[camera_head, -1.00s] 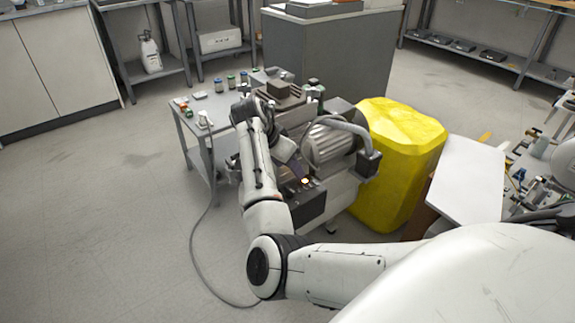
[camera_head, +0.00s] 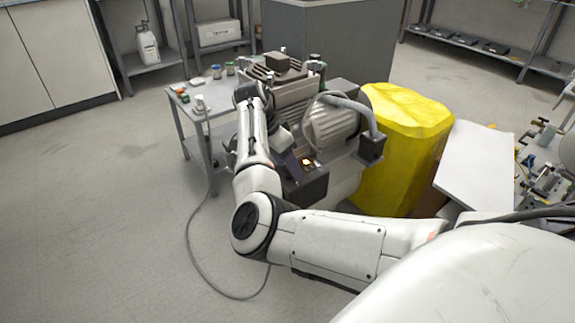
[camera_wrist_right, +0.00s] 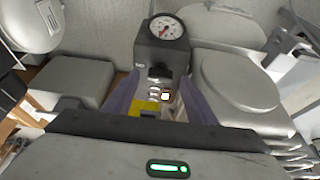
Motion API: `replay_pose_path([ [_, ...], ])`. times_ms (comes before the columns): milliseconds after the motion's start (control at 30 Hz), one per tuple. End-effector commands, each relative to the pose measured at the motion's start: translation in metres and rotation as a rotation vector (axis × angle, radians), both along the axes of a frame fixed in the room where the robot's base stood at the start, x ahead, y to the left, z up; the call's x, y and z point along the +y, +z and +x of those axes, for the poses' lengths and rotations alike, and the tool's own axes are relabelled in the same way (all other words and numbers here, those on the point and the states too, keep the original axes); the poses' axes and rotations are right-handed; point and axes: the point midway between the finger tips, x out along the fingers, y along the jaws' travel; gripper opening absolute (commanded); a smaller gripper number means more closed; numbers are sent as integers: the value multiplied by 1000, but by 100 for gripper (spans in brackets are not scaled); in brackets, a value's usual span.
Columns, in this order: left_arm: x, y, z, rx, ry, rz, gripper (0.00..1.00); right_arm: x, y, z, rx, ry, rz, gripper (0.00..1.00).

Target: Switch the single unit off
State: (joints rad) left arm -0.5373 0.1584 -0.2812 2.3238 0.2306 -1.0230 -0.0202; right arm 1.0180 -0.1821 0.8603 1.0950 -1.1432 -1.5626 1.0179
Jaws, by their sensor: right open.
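The single compressor unit (camera_head: 332,124) stands on the floor in the middle of the head view, with a grey ribbed motor and a dark box (camera_head: 308,188) on its near side. A small orange-white light glows on the box. My right gripper (camera_wrist_right: 158,88) is open, its purple fingers on either side of the switch area. Between them the right wrist view shows a lit white-and-red switch or lamp (camera_wrist_right: 165,96) and a yellow label (camera_wrist_right: 146,107). A round pressure gauge (camera_wrist_right: 166,28) sits beyond. Contact with the switch cannot be told. My left gripper is out of view.
A yellow container (camera_head: 405,145) stands close on the unit's right. A grey side table (camera_head: 185,100) with small jars stands on its left, with a cable hanging to the floor. A white board (camera_head: 475,165) is at the right. The floor at left is clear.

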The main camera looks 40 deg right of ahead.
Motion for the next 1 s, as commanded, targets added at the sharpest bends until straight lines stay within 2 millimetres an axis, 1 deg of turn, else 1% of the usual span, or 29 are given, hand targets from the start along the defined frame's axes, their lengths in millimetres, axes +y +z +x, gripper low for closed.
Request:
replay_pose_path([
  [33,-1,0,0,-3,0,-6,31,-2,-5,0,0,0,0,52],
  [100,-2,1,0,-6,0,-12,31,-3,-7,0,0,0,1,52],
  [367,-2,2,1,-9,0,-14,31,-3,-8,0,0,0,0,52],
  [400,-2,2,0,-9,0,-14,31,-3,-8,0,0,0,0,48],
  [467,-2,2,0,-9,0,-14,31,-3,-8,0,0,0,0,38],
  [600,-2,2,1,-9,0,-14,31,-3,-8,-1,0,0,0,14],
  [633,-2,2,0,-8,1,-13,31,-3,-8,-1,0,0,0,10],
  [933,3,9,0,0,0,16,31,-3,-4,-2,2,37,-1,10],
  [967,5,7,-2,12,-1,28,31,-3,-3,-2,2,47,-1,10],
  [1000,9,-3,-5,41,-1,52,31,-3,-2,-2,4,63,-2,10],
])
